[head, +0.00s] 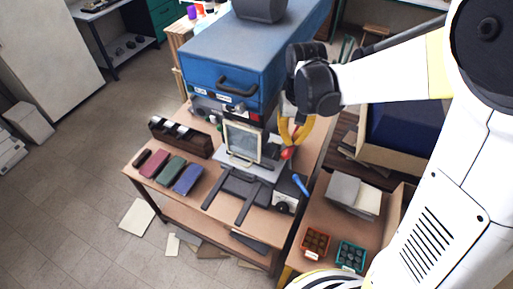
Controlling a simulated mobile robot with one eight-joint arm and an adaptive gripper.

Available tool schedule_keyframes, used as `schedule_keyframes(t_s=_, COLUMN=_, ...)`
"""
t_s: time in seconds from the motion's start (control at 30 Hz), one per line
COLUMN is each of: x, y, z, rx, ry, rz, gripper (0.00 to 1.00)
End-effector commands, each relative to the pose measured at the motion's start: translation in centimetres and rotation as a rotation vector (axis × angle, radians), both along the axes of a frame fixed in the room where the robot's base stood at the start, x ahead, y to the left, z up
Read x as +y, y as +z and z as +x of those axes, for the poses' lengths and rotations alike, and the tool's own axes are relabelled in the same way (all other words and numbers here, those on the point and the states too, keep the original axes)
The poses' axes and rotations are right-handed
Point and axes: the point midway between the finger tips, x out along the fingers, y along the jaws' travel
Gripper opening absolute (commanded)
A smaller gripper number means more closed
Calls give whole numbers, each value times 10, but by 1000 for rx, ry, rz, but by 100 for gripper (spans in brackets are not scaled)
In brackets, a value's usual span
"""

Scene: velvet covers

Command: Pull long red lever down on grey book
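My gripper (290,143) points down at the right side of the machine on the wooden table, its yellow fingers close together at their tips. A small red part (287,154), perhaps the end of the red lever, shows right at the fingertips; the rest of a lever is hidden or too small to make out. I cannot tell whether the fingers grip it. A dark grey flat piece (243,187), perhaps the grey book, lies in front of the upright framed plate (242,142). A separate grey book-like block (342,188) lies on the right-hand table.
A blue handle (300,185) stands right of the dark grey piece. A large blue case (235,58) rises behind. Red, green and blue (188,179) books lie at the table's left. Orange (315,242) and teal (351,256) crates stand at the lower right. Floor at left is mostly open.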

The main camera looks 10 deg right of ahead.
Motion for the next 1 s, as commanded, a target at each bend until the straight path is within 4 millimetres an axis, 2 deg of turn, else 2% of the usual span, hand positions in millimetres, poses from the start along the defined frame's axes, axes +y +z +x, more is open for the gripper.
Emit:
schedule_keyframes(t_s=0.27, x=0, y=-3, z=0, rx=0, ry=0, rz=0, gripper=0)
schedule_keyframes(t_s=0.7, x=-4, y=-31, z=6, rx=0, ry=-1, rz=0, gripper=0)
schedule_keyframes(t_s=1.0, x=-5, y=-31, z=7, rx=0, ry=0, rz=0, gripper=0)
